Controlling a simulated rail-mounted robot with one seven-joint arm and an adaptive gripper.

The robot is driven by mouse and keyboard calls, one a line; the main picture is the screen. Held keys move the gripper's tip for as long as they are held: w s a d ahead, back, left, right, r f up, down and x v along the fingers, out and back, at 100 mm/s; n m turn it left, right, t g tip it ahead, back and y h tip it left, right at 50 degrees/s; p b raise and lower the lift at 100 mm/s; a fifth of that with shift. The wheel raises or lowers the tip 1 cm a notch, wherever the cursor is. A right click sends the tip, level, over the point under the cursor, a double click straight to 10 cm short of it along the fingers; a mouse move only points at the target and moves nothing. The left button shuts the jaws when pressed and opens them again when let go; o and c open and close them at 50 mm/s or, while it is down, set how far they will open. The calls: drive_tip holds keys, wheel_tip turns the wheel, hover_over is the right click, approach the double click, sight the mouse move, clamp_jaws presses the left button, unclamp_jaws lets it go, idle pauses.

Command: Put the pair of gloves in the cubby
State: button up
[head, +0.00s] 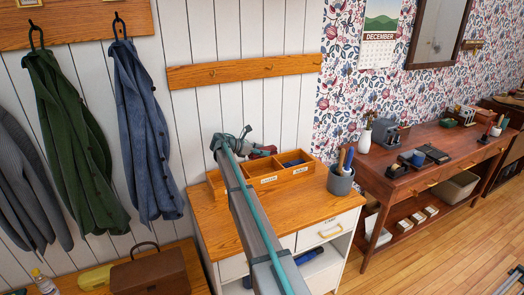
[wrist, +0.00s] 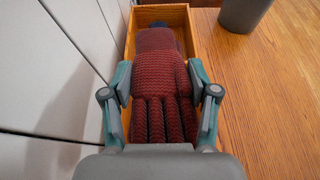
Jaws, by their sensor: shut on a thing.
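The dark red knitted pair of gloves (wrist: 157,85) lies between my fingers in the wrist view, its glove fingers towards me. My gripper (wrist: 160,76) is shut on it from both sides. In the head view my gripper (head: 238,143) is over the back left of a wooden divided box with labelled compartments, the cubby (head: 268,181); a bit of red gloves (head: 262,150) shows beside it. In the wrist view the cubby's wooden walls (wrist: 189,28) frame the gloves. I cannot tell whether the gloves touch its floor. The label words are too small to read.
A blue item (head: 295,163) lies in the cubby's right compartment. A grey cup (head: 341,180) with handles in it stands just right of the cubby. The white panelled wall (head: 205,110) is close behind. The cabinet top (head: 300,210) in front is clear.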

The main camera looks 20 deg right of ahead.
sight(262, 158)
drive_tip(key=shift+f+b, duration=1.3)
drive_tip(key=shift+f, duration=2.05)
drive_tip(key=o, duration=1.2)
drive_tip(key=shift+r, duration=0.1)
drive_tip(key=shift+r+p, duration=3.35)
drive_tip(key=shift+r, duration=2.1)
